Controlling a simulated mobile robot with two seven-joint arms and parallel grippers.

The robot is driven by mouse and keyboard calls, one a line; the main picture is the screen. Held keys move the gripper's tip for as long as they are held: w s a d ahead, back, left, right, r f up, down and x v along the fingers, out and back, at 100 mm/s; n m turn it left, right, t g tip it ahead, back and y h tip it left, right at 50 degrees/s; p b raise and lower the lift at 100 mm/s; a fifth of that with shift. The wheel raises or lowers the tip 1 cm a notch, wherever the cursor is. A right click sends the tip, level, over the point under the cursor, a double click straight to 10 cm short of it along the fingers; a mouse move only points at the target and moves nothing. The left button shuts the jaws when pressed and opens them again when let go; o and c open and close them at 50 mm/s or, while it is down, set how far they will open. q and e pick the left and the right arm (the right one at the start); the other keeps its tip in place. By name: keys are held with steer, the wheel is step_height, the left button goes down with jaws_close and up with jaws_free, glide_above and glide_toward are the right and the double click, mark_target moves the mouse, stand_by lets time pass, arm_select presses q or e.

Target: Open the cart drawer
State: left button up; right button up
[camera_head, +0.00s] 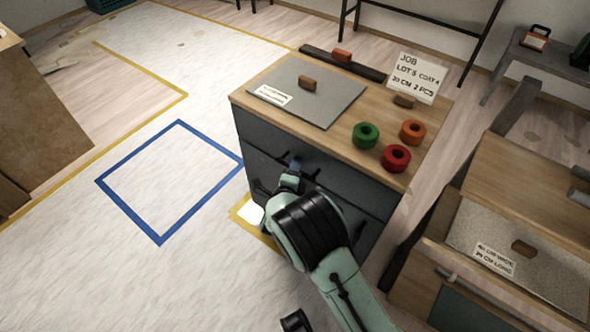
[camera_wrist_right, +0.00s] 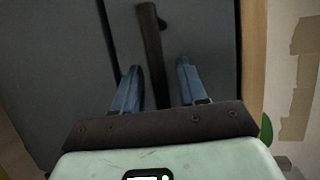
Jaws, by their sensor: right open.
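The cart (camera_head: 345,100) has a wooden top and dark grey drawer fronts (camera_head: 345,183), which look closed. My right gripper (camera_head: 293,166) is in front of the drawer fronts, its fingers pointing at them. In the right wrist view, the right gripper (camera_wrist_right: 158,70) is open, with one blue-grey finger on each side of a dark bar handle (camera_wrist_right: 151,50). The handle runs lengthwise between the fingers, and a gap shows on both sides. The grey drawer front (camera_wrist_right: 70,60) lies behind it. My forearm hides the lower part of the cart. My left gripper is not in view.
The cart top holds a grey board (camera_head: 318,92), a job card (camera_head: 416,77) and green (camera_head: 366,135), red (camera_head: 396,158) and orange (camera_head: 412,132) tape rolls. A wooden bench (camera_head: 525,185) stands close on the right. Open floor with a blue taped square (camera_head: 162,240) lies left.

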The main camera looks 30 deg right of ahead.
jaws_close()
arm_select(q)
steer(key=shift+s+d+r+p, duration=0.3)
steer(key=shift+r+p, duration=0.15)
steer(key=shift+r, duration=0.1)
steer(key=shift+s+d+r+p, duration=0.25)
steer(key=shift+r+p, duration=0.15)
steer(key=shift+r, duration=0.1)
arm_select(e)
steer(key=s+a, duration=0.5)
steer(key=a, duration=0.7)
steer(key=s+a, duration=0.5)
steer(key=a, duration=0.8)
steer(key=shift+s, duration=0.2)
jaws_free()
